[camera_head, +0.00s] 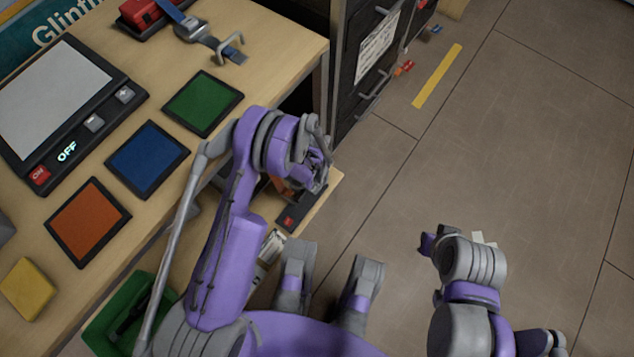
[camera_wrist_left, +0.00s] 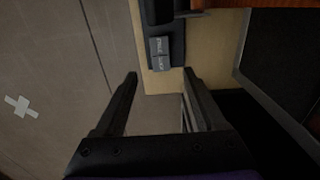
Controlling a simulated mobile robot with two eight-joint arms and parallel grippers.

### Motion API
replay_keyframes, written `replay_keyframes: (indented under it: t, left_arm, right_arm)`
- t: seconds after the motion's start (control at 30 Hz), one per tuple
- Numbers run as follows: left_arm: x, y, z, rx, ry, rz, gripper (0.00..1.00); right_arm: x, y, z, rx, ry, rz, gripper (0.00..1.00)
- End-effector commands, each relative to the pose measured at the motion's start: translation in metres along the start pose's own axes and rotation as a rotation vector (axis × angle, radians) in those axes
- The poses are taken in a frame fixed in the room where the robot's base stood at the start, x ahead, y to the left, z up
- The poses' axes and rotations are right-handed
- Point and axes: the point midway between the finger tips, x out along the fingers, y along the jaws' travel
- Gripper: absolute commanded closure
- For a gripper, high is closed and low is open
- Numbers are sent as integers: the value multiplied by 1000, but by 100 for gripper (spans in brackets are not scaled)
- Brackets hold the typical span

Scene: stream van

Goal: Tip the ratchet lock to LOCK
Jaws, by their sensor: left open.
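My left gripper (camera_head: 318,172) hangs over the lower wooden ledge beside the bench. In the left wrist view my left gripper (camera_wrist_left: 160,75) has its two dark fingers apart with nothing between them. Just beyond the fingertips lies a dark device (camera_head: 292,217) on the ledge; it also shows in the left wrist view (camera_wrist_left: 178,42). Small grey plates (camera_wrist_left: 160,54) with pale lettering sit on it, too small to read surely. I cannot tell how the lock stands. My right arm is low at the right, its fingers not clear.
A ratchet buckle (camera_head: 192,28) with a blue strap and a metal hook (camera_head: 228,48) lies on the bench top. Green (camera_head: 203,103), blue (camera_head: 147,159) and orange (camera_head: 88,221) pads lie beside a black scale (camera_head: 62,95). Dark drawers (camera_head: 362,70) stand beyond. The floor (camera_head: 530,140) is open.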

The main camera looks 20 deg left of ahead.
Motion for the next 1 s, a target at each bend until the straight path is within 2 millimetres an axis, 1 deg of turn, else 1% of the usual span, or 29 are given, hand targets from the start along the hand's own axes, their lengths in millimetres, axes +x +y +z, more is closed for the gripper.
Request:
replay_keyframes:
  t: [0.03,0.2,0.3,0.4,0.6,0.83,0.87,1.0]
  left_arm:
    - [12,0,0,0,0,0,28]
    - [46,0,-1,-1,1,0,28]
    - [62,0,-1,-1,1,0,28]
    - [74,0,-1,-1,1,0,28]
    - [85,0,-1,-1,1,0,28]
    - [85,0,0,-1,1,0,28]
    - [85,0,0,-1,1,0,29]
    - [85,0,0,-1,1,0,54]
  right_arm:
    - [4,0,1,0,0,0,100]
    - [11,0,2,0,0,0,100]
    - [14,0,3,0,0,0,100]
    - [16,0,3,0,0,0,100]
    - [17,0,3,0,1,0,100]
    - [17,0,3,0,1,0,100]
    - [17,0,3,0,1,0,100]
    - [17,0,3,0,1,0,100]
